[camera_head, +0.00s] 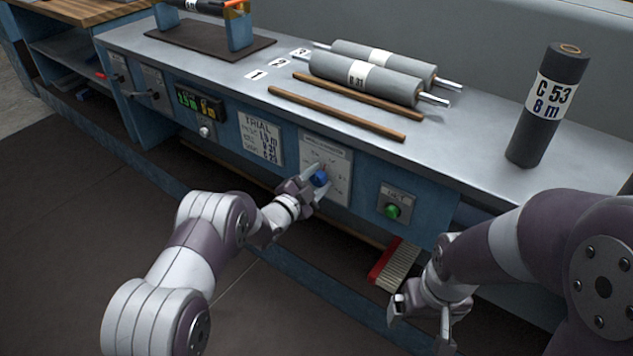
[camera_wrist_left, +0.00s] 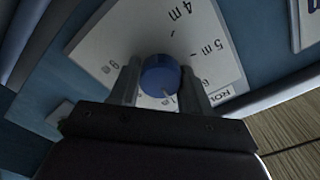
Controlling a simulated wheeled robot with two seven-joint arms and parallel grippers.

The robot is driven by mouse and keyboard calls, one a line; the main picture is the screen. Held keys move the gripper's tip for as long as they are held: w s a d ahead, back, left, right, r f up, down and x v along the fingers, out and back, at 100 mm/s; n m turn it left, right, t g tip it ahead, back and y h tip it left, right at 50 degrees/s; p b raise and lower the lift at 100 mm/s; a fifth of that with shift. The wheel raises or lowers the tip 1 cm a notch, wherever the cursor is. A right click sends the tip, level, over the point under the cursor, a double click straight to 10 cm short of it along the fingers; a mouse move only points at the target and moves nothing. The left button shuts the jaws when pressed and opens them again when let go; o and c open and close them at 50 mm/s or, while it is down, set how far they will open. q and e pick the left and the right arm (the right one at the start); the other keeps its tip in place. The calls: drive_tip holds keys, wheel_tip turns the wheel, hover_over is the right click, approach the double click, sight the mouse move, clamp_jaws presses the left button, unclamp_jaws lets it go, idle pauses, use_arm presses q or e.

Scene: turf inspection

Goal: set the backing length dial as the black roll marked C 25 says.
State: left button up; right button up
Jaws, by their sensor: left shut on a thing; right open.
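The dial is a blue knob (camera_head: 320,178) on a pale plate (camera_head: 337,160) on the bench front; it also shows in the left wrist view (camera_wrist_left: 160,75). My left gripper (camera_head: 312,184) is shut on the knob, one finger on each side. The plate (camera_wrist_left: 190,35) shows 4 m and 5 m marks; the knob's pale pointer line lies toward the gripper side. An upright black roll (camera_head: 540,135) at the right reads C 53, 8 m, not C 25. Another black roll (camera_head: 203,6) lies in the back-left stand, its label cut off. My right gripper (camera_head: 422,318) is open and empty, low before the bench.
Two grey rollers (camera_head: 385,65) and two wooden rods (camera_head: 335,113) lie on the bench top. A trial card (camera_head: 261,138) and a small display (camera_head: 200,103) are left of the dial. A green button (camera_head: 392,210) is right of it. A brush (camera_head: 395,265) lies below.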

use_arm(q)
drive_tip(key=shift+r+m+b, duration=0.15)
drive_tip(key=shift+m+b, duration=0.3)
drive_tip(key=shift+m, duration=0.75)
drive_tip(key=shift+r, duration=0.1)
drive_tip(key=shift+w, duration=0.1)
drive_tip(key=o, duration=1)
drive_tip(key=p+v, duration=0.3)
drive_tip(key=v, duration=0.9)
drive_tip(key=shift+s+a, duration=0.15)
drive_tip(key=shift+s, duration=0.25)
